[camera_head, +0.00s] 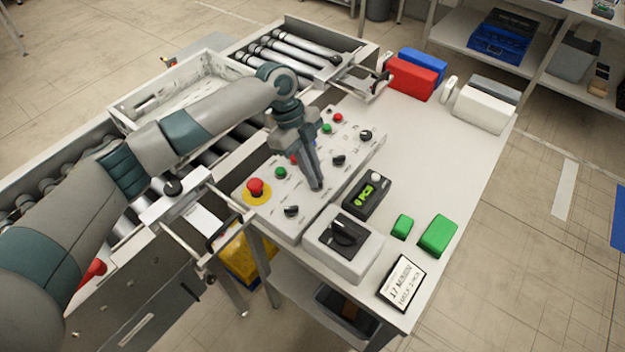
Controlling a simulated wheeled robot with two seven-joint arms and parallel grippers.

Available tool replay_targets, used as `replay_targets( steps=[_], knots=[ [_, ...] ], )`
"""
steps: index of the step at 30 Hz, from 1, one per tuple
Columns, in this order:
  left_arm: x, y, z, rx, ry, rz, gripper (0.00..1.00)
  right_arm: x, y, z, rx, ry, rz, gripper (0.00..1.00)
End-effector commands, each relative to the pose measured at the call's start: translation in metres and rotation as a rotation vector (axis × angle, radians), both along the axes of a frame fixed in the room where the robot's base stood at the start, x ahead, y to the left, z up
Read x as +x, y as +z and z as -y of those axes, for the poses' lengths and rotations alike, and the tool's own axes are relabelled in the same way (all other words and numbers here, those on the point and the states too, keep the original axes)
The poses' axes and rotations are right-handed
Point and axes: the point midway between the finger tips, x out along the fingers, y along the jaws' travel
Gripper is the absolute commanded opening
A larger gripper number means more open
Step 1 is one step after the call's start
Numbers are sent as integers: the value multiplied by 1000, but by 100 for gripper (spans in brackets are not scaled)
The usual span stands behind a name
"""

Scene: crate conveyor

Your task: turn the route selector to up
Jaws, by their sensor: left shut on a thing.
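A sloped white control panel (262,215) stands on the table with a row of small black selector knobs, among them a near knob (291,211), a middle knob (338,160) and a far knob (365,135). Labels are too small to read, so I cannot tell which is the route selector. My left gripper (317,186) points down onto the panel between the near and middle knobs. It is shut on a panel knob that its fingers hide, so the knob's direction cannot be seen. My right gripper is out of view.
A red mushroom button (255,187) sits at the panel's near left. A white crate (125,112) is on the conveyor behind my arm.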

Motion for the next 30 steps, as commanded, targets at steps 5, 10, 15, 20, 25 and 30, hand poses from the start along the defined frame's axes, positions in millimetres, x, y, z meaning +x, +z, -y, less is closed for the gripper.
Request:
replay_targets(
  steps=[5,10,15,20,25,30],
  knots=[
    [1,-7,2,2,-167,-2,0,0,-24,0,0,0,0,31],
    [1,-7,3,3,-330,-3,0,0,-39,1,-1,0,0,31],
    [2,-7,5,3,-487,-3,0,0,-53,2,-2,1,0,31],
    [3,-6,6,2,-615,-2,0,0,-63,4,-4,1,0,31],
    [3,-5,6,3,-716,-4,0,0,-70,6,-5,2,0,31],
    [3,-4,6,3,-772,-3,0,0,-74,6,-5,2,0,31]
  ],
)
